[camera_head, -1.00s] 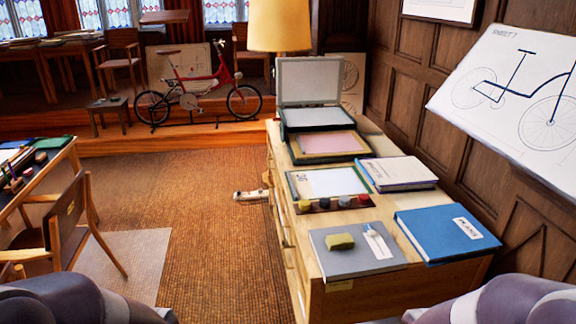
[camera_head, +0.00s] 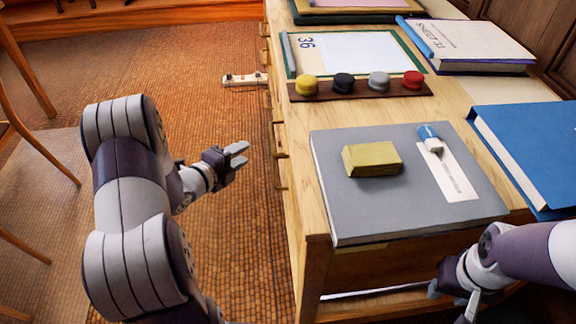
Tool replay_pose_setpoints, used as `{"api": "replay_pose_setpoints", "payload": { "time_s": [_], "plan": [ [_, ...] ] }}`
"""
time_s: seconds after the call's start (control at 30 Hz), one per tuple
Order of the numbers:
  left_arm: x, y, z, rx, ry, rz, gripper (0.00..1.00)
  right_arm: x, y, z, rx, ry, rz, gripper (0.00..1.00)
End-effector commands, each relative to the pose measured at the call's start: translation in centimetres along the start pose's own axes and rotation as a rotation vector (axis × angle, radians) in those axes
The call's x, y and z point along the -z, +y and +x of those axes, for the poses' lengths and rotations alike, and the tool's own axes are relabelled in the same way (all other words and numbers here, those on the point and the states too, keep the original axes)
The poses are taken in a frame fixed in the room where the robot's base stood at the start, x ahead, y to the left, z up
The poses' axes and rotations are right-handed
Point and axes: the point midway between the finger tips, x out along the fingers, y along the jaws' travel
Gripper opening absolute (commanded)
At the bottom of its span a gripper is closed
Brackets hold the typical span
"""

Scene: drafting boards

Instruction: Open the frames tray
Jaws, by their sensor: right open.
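A wooden plan chest (camera_head: 308,220) stands at centre right, with small pull handles along its left-facing drawer side. One handle (camera_head: 281,184) is near the front. No label reading frames is legible, so I cannot tell which drawer is the frames tray. My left gripper (camera_head: 239,154) is over the floor, to the left of the drawer handles and apart from them. Its two fingers look parted and empty. My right gripper (camera_head: 453,299) is low at the chest's near end, open, with nothing seen between its fingers. I cannot tell whether it touches the chest.
On the chest top lie a grey folder (camera_head: 333,200) with a yellow block (camera_head: 372,159) and an eraser (camera_head: 430,138), a blue binder (camera_head: 535,150), and a rack (camera_head: 360,91) of coloured knobs. A power strip (camera_head: 245,79) lies on the floor. Floor left of the chest is mostly clear.

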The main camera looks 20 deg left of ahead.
Motion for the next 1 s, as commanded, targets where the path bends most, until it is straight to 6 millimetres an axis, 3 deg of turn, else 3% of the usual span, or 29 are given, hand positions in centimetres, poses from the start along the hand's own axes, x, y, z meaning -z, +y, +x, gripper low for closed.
{"api": "replay_pose_setpoints", "payload": {
  "time_s": [0.03,0.1,0.27,0.5,0.7,1.0],
  "plan": [
    [0.0,2.6,0.2,0.045,0.019,0.048,0.36,-0.3,0.0,2.6,0.000,0.001,0.000,0.43],
    [0.1,3.1,0.0,0.094,0.042,0.102,0.36,-0.3,0.0,3.2,0.000,0.001,0.000,0.43],
    [0.5,2.7,1.5,0.128,0.060,0.140,0.36,-0.4,0.0,3.8,0.000,0.002,0.000,0.43],
    [1.0,2.1,7.6,0.126,0.060,0.137,0.36,-0.6,0.0,5.8,0.000,0.001,0.000,0.43],
    [1.1,1.4,11.2,0.126,0.058,0.136,0.36,-0.8,0.0,6.8,0.000,0.001,0.000,0.43],
    [1.1,1.0,12.2,0.124,0.055,0.133,0.36,-0.8,0.0,6.9,0.000,0.001,0.000,0.43]
  ]
}}
